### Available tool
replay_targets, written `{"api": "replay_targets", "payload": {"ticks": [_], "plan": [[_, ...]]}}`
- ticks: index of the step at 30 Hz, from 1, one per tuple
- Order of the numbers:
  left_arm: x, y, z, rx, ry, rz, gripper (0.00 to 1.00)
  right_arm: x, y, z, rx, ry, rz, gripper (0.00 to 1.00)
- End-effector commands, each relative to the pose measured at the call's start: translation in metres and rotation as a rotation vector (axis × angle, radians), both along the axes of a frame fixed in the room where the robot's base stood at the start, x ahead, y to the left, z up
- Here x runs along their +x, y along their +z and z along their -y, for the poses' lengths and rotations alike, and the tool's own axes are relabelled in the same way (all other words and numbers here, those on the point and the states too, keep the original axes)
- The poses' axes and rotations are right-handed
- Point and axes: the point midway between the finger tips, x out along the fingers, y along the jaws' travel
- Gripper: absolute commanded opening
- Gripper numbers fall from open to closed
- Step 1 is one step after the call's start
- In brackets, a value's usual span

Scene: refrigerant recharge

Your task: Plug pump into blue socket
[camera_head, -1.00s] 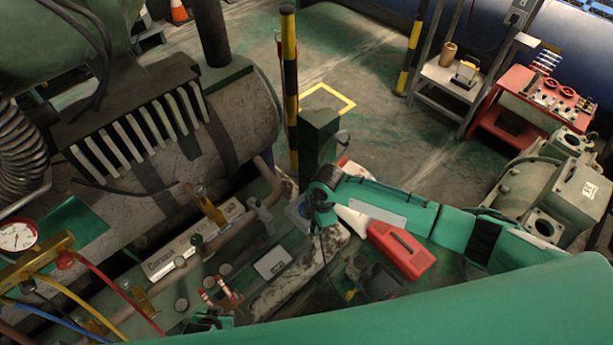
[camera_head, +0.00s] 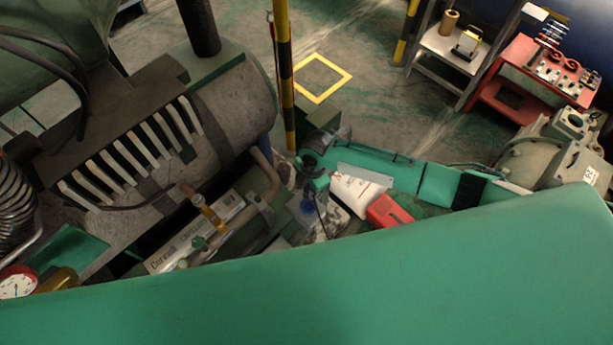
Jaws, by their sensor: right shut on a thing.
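My right arm reaches in from the right, and my right gripper (camera_head: 316,184) hangs over the middle of the skid. It is shut on a small dark thing that it largely hides, probably the pump's plug. A thin black cable (camera_head: 319,212) runs down from there. A blue socket (camera_head: 307,207) on a grey box shows just below the gripper. I cannot tell whether the plug touches it. My left gripper is not in view.
A large grey cylinder with a finned black block (camera_head: 130,150) fills the left. A yellow-black post (camera_head: 284,75) stands behind the gripper. A pipe with a yellow valve (camera_head: 210,215) lies to the left. A red cart (camera_head: 535,80) stands at the far right. A green arm part of mine covers the bottom.

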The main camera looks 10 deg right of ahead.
Motion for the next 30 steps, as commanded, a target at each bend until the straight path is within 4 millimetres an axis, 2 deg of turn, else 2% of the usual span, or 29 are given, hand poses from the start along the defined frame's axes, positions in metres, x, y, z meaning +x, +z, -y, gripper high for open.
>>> {"api": "replay_targets", "payload": {"ticks": [13, 21, 30], "plan": [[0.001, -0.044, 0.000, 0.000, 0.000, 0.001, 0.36, 0.000, -0.045, 0.000, 0.000, 0.000, 0.000, 0.08], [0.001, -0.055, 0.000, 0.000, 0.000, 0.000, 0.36, 0.000, -0.065, 0.000, 0.000, 0.000, 0.000, 0.08], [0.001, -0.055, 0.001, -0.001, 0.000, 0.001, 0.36, 0.000, -0.066, 0.000, 0.000, -0.001, 0.000, 0.08]]}}
